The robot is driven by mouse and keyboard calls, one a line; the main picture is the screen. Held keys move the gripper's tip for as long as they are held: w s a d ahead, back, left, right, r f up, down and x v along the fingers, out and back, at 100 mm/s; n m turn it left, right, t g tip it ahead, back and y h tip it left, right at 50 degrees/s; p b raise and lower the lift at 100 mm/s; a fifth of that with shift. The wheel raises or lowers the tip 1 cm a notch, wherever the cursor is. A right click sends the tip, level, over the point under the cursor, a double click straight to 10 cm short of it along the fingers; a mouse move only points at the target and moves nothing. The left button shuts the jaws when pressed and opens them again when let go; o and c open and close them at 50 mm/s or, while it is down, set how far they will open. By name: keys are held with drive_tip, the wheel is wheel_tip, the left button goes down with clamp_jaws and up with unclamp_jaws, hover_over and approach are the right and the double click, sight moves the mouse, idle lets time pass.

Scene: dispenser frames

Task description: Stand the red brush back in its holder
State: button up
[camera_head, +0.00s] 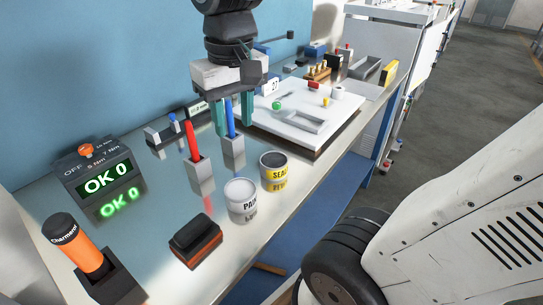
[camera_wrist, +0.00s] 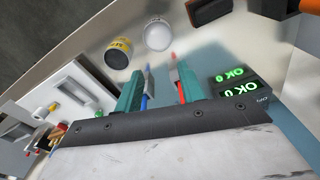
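The red brush (camera_head: 192,140) stands with its lower end in a grey block holder (camera_head: 201,176) and leans slightly left. A blue brush (camera_head: 230,118) stands in a second grey holder (camera_head: 234,152) to its right. My gripper (camera_head: 233,124) is open above the bench, its teal fingers on either side of the blue brush in the head view; the depth between them is hard to judge. In the wrist view my gripper (camera_wrist: 156,83) shows the blue brush (camera_wrist: 145,98) by the left finger and the red brush (camera_wrist: 181,92) by the right finger. Nothing is visibly gripped.
A white paint can (camera_head: 240,200) and a yellow-labelled can (camera_head: 274,175) stand in front of the holders. A dark block (camera_head: 196,241), an orange cylinder (camera_head: 82,250) and an OK display (camera_head: 100,178) are left. A white board (camera_head: 335,108) lies right.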

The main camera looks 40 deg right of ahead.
drive_tip(key=s+f, duration=0.4)
drive_tip(key=s, duration=0.5)
drive_tip(key=shift+s+d+f+n+t, duration=0.25)
drive_tip(key=shift+s+d+n+t, duration=0.1)
drive_tip(key=shift+d, duration=0.1)
idle(0.3)
